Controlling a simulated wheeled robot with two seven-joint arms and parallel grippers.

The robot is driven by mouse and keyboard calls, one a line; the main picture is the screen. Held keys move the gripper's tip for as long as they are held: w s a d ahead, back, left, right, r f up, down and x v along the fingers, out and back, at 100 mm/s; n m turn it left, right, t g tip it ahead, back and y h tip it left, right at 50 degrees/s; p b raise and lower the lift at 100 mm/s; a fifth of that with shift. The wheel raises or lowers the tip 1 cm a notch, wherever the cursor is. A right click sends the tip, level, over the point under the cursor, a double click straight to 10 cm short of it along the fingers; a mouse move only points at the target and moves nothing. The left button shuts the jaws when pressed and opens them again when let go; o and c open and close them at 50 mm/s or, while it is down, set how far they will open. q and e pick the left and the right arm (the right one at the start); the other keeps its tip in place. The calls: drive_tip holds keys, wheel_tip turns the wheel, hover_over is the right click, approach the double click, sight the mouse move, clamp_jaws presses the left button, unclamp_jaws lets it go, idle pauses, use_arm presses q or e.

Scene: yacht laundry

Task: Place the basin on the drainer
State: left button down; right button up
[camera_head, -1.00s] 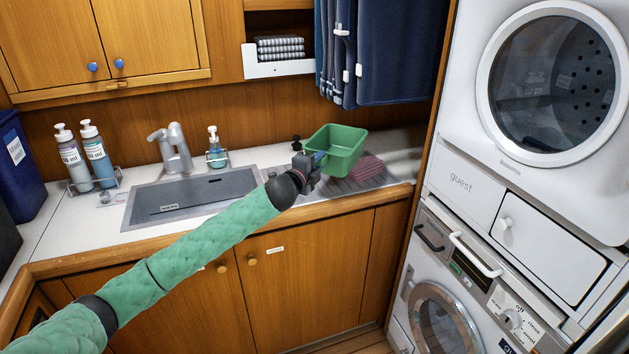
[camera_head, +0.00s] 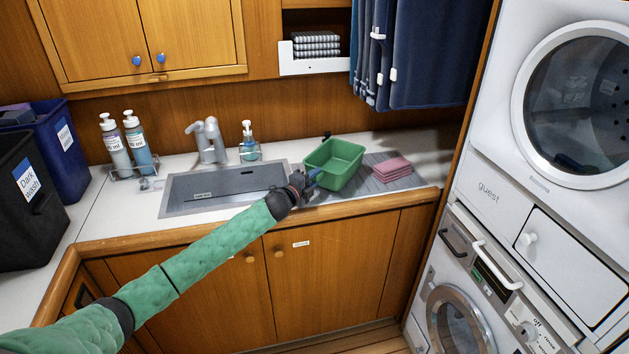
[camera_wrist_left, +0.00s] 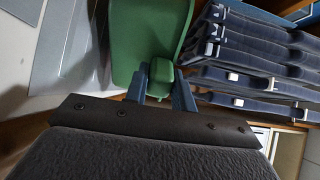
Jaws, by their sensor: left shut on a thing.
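The green basin (camera_head: 337,160) is upright at the right of the sink, over the left part of the grey ribbed drainer (camera_head: 402,182). I cannot tell whether its base touches the drainer. My left gripper (camera_head: 312,180) is shut on the basin's near left side. In the left wrist view, the blue fingers of my left gripper (camera_wrist_left: 160,84) close on a green tab of the basin (camera_wrist_left: 150,32). My right gripper is not in view.
A folded pink cloth (camera_head: 391,169) lies on the drainer, right of the basin. The sink (camera_head: 225,188) and faucet (camera_head: 207,140) are to the left. Soap bottles (camera_head: 138,145) stand further left. Dark blue garments (camera_head: 420,55) hang above. Stacked white machines (camera_head: 540,200) stand at the right.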

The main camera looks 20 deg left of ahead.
use_arm(q)
drive_tip(key=shift+f, duration=0.95)
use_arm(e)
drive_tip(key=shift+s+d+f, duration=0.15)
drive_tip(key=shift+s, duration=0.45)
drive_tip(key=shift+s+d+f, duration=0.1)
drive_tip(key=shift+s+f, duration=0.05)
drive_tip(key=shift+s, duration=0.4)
use_arm(q)
drive_tip(key=shift+f, duration=0.1)
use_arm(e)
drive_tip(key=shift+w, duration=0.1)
use_arm(q)
drive_tip(key=c, duration=1.2)
unclamp_jaws()
drive_tip(key=shift+o, duration=0.2)
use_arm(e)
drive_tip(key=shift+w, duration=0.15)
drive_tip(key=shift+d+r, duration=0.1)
